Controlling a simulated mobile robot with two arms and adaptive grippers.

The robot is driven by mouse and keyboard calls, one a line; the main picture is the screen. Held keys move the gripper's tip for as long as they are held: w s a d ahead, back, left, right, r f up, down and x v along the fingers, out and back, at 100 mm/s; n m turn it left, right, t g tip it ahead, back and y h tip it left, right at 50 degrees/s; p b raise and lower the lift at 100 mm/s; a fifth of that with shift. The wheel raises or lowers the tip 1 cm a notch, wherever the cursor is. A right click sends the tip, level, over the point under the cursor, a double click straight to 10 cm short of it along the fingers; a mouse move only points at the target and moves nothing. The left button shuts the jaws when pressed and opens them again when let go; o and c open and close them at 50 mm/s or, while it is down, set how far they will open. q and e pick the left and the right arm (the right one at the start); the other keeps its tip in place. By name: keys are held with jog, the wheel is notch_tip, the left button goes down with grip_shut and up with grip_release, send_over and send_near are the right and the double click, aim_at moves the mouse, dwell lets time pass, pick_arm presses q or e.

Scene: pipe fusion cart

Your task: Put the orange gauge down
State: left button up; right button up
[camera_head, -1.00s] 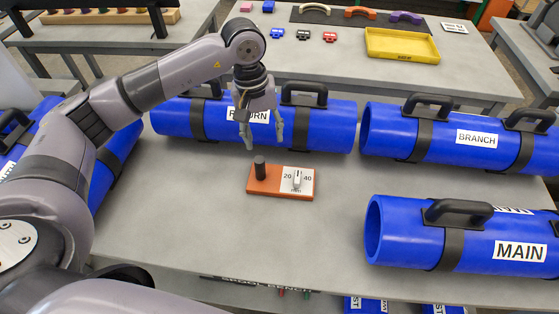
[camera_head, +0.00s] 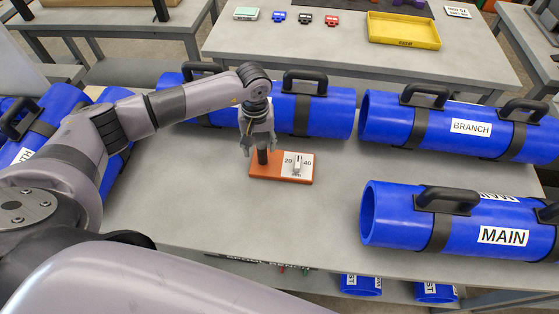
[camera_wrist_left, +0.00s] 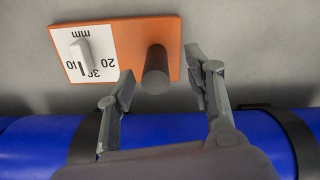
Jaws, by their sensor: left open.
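The orange gauge (camera_head: 268,177) lies flat on the grey table. It has a white scale plate with a pointer and a dark upright post (camera_wrist_left: 156,70). My left gripper (camera_head: 261,147) is above the gauge's left end, fingers pointing down, with the post's top between them in the picture. In the left wrist view, my left gripper (camera_wrist_left: 160,72) is open, with one finger on each side of the post and gaps visible on both sides. My right gripper is out of view.
Blue pipes marked BRANCH (camera_head: 455,127) and MAIN (camera_head: 400,215) lie on the right. Another blue pipe (camera_head: 330,115) lies behind my left gripper. The table in front of the gauge is clear. A yellow tray (camera_head: 403,29) sits on the bench behind.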

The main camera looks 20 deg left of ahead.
aim_at(262, 153)
pick_arm(q)
jog(key=f+p, duration=0.1)
jog(key=f, duration=0.2)
jog(key=shift+w+d+f+p, duration=0.15)
jog(key=shift+w+f+p, duration=0.1)
jog(key=shift+w+p, duration=0.15)
jog(key=shift+f, duration=0.6)
jog(key=shift+c, duration=0.4)
jog(key=shift+c, duration=1.4)
grip_shut()
jog(key=shift+r, duration=0.1)
